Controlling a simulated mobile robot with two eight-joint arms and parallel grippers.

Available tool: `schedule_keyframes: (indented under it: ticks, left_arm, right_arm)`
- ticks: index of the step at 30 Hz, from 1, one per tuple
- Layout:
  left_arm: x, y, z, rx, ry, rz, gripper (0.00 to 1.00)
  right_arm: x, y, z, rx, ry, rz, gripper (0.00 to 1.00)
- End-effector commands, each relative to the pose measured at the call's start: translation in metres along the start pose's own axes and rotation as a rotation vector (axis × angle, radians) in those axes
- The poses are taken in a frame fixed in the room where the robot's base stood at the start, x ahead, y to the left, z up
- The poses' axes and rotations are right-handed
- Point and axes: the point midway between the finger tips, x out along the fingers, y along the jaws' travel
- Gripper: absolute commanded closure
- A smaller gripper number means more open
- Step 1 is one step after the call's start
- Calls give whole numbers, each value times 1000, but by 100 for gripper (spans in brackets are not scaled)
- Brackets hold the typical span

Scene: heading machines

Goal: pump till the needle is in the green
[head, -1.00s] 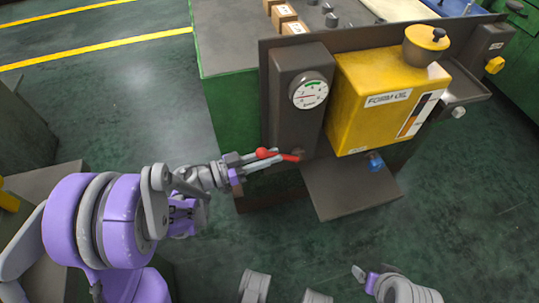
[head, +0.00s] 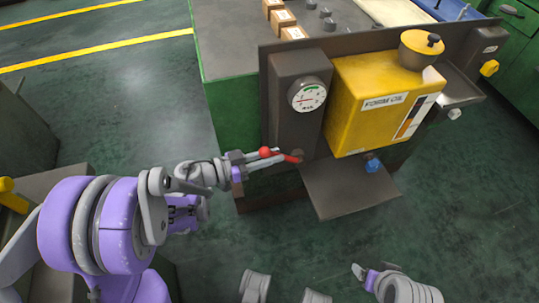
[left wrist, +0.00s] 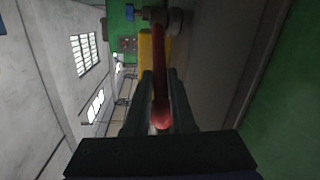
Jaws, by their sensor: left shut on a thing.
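The pump's red lever (head: 292,158) sticks out to the left from the base of the dark pump housing (head: 292,128). My left gripper (head: 268,157) is shut on it near its red ball end. In the left wrist view the lever (left wrist: 160,85) runs between the two dark fingers (left wrist: 160,105). The round white gauge (head: 307,95) is on the upper housing. It has a green arc along its top; the red needle seems to point left, below the green, but is small. My right gripper (head: 361,271) is low at the right, away from the pump; its jaws are unclear.
A yellow oil tank (head: 375,110) with a yellow cap stands right of the gauge. A blue knob (head: 374,165) is beneath it, above a grey drip plate (head: 350,190). Small boxes (head: 284,18) lie on the machine top.

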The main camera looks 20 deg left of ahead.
Motion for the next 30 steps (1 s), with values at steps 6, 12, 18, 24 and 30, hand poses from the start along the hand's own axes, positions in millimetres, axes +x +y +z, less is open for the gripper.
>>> schedule_keyframes:
  ticks: [6, 12, 18, 24, 30]
  left_arm:
    - [9, 3, -24, 16, -147, -31, 100]
    - [21, 5, -34, 31, -292, -57, 100]
    - [32, 7, -40, 41, -410, -77, 100]
    - [39, 8, -42, 48, -484, -91, 100]
    - [41, 8, -42, 51, -512, -97, 100]
  right_arm:
    - [-39, 0, -11, 0, 14, 0, 17]
    - [-62, 0, -19, 0, 22, 0, 17]
    - [-75, 0, -24, 0, 27, 0, 17]
    - [-82, 0, -26, 0, 29, 0, 17]
    - [-84, 0, -27, 0, 30, 0, 17]
